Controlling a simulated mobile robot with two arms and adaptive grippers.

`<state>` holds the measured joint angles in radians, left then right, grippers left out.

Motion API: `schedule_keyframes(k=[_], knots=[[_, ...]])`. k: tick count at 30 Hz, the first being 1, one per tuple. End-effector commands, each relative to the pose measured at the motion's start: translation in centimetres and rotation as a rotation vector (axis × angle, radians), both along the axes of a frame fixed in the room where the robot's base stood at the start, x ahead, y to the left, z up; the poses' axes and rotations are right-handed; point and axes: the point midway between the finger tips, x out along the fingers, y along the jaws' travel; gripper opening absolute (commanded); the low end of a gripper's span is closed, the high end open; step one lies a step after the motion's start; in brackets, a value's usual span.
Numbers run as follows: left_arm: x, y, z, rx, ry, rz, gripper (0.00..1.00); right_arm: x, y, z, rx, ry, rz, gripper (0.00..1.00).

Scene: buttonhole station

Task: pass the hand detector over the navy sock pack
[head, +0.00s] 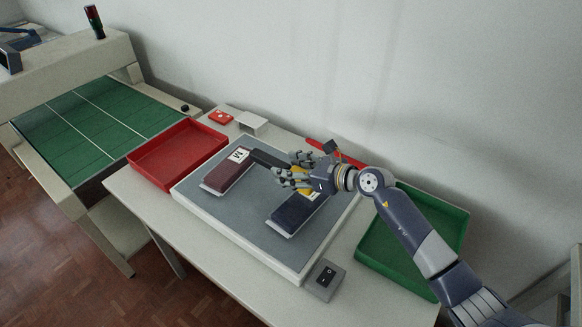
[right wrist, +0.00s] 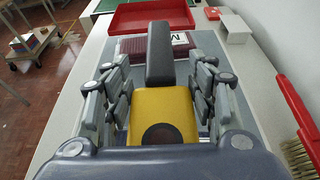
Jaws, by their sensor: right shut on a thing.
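My right gripper (head: 292,176) is shut on the hand detector, which has a yellow body (right wrist: 162,112) and a dark paddle (head: 268,160). The paddle points left toward the maroon sock pack (head: 228,174) with a white label. The navy sock pack (head: 298,212) lies on the grey-topped board (head: 250,221), just below the gripper in the head view. Part of its label end is covered by the hand and the yellow body. I cannot make out the navy pack in the right wrist view. My left gripper is not in view.
A red tray (head: 178,160) stands left of the board and a green tray (head: 440,211) right of it. A switch box (head: 325,280) sits at the front. A red brush (right wrist: 297,115), a white box (head: 252,123) and a red box (head: 221,117) lie at the back.

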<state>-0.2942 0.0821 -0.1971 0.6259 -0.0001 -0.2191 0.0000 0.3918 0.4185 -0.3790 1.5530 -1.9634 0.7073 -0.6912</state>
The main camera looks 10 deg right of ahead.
Motion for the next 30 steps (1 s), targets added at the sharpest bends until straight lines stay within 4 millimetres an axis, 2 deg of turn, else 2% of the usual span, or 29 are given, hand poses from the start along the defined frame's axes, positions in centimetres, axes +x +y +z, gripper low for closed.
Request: schedule_keyframes(k=[1, 15, 21, 30], knots=[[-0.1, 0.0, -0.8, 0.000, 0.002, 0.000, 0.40, 0.0, 0.0, -0.7, 0.001, -0.001, 0.000, 0.33], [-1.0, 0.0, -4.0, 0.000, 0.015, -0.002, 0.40, 0.0, 0.0, -4.4, 0.000, -0.002, -0.001, 0.33], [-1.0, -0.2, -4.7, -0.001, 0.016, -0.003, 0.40, 0.0, 0.0, -5.2, 0.000, -0.002, -0.001, 0.33], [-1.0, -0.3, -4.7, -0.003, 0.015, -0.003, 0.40, 0.0, 0.0, -5.2, 0.000, -0.002, -0.001, 0.33]])
